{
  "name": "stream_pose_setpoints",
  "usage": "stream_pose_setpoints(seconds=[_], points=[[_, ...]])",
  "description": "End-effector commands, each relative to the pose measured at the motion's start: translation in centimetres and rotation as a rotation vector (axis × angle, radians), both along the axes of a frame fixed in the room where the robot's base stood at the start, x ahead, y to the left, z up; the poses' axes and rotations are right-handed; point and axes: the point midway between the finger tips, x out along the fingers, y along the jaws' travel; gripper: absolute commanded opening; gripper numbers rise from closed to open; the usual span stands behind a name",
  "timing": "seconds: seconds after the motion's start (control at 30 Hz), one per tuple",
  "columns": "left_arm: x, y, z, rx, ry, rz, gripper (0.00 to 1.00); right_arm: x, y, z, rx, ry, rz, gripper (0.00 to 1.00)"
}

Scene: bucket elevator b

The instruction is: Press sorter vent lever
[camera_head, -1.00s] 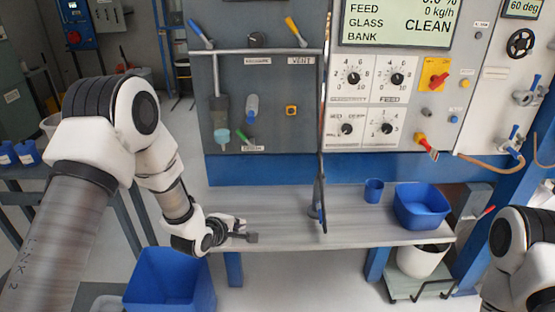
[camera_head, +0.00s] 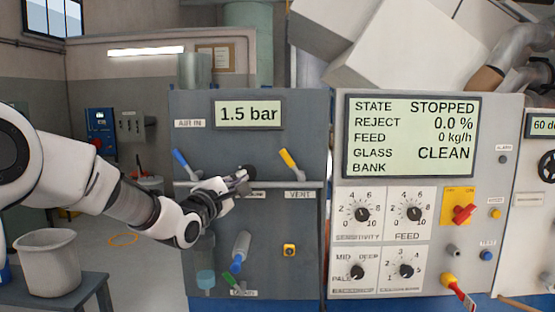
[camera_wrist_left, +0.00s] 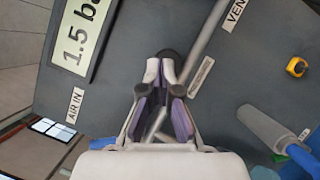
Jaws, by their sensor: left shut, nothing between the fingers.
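The vent lever (camera_head: 289,158) has a yellow handle tilted up to the left. It sits above the pipe on the grey panel, by the VENT label (camera_head: 300,194). My left gripper (camera_head: 240,182) is shut and empty in front of the panel, left of the vent lever and apart from it. In the left wrist view its closed fingertips (camera_wrist_left: 168,82) point at the panel, by a dark round knob; whether they touch it I cannot tell. The vent lever is not visible there, but the VENT label is at the top. My right gripper is out of view.
A blue-handled lever (camera_head: 182,162) stands left of my gripper. The pipe (camera_head: 277,185) runs across the panel. The gauge (camera_head: 248,114) reads 1.5 bar.

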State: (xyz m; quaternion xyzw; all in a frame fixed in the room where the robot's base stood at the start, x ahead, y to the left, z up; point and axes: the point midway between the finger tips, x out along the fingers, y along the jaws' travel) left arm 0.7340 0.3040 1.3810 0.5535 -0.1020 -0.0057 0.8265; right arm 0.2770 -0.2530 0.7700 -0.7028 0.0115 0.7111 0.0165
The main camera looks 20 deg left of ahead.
Motion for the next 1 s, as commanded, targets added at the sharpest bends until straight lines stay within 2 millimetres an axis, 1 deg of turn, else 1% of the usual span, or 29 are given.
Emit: stream_pose_setpoints(seconds=[0.17,0.27,0.37,0.73,0.83,1.0], points=[[0.5,0.0,-0.1,0.000,0.003,0.000,0.00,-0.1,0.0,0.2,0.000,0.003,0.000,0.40],[1.3,-0.1,0.1,0.001,0.004,0.001,0.00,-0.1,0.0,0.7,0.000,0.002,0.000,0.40],[2.8,-0.3,0.4,0.003,0.006,0.000,0.00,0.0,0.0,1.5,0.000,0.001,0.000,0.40],[10.6,-1.4,1.9,0.003,0.005,-0.001,0.00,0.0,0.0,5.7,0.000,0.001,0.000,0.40],[10.4,-3.4,2.6,0.004,0.006,-0.003,0.00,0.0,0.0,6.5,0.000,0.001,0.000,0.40],[10.5,-4.8,3.0,0.001,0.005,-0.001,0.00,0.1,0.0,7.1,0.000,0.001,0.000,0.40]])
